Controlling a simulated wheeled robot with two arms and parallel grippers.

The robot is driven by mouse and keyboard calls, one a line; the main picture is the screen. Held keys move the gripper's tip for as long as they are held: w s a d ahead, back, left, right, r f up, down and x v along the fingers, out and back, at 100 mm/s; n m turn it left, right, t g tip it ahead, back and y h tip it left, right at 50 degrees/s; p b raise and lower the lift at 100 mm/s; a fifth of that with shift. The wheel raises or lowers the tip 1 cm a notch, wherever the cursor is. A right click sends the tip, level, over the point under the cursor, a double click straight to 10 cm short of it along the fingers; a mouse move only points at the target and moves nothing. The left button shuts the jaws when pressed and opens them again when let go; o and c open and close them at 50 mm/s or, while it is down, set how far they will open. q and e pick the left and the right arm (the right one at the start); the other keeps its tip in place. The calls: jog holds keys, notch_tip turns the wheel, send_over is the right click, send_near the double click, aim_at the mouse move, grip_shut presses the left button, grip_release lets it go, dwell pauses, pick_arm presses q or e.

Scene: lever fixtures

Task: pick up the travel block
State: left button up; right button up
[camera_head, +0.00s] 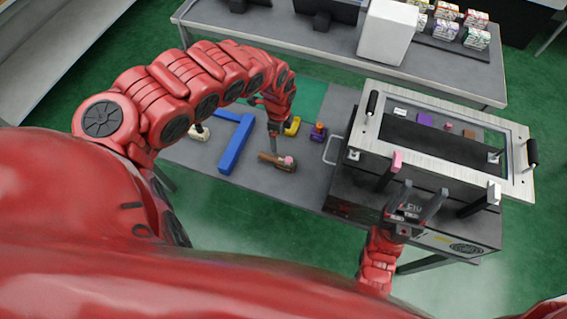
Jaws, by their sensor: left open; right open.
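I cannot tell for sure which piece is the travel block. A brown block with a pink knob (280,161) lies on the grey table. A yellow piece (292,125) and an orange-and-purple piece (318,132) stand just behind it. My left gripper (273,148) points down above the brown block, close to its back edge; contact cannot be made out. Its jaws are open, seen small and edge-on. My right gripper (418,202) is open and empty, its two fingers spread upward in front of the framed fixture (440,100).
A blue angled bar (236,145) and a pale piece (199,133) lie left on the table. The fixture has a raised metal frame, black handles and small blocks inside. A back table (300,45) holds a white box (388,32) and several small packages.

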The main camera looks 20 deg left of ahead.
pick_arm(q)
jog(key=f+b, duration=0.3)
jog(key=f, duration=0.2)
jog(key=f+b, duration=0.3)
jog(key=f, duration=0.3)
jog(key=shift+w+d+b, duration=0.15)
jog(key=shift+d+b, duration=0.05)
jog(key=shift+b, duration=0.1)
jog(key=shift+a+f, duration=0.1)
jog(key=shift+f, duration=0.15)
notch_tip(320, 180, down, 4)
jog(key=shift+f, duration=0.5)
grip_shut()
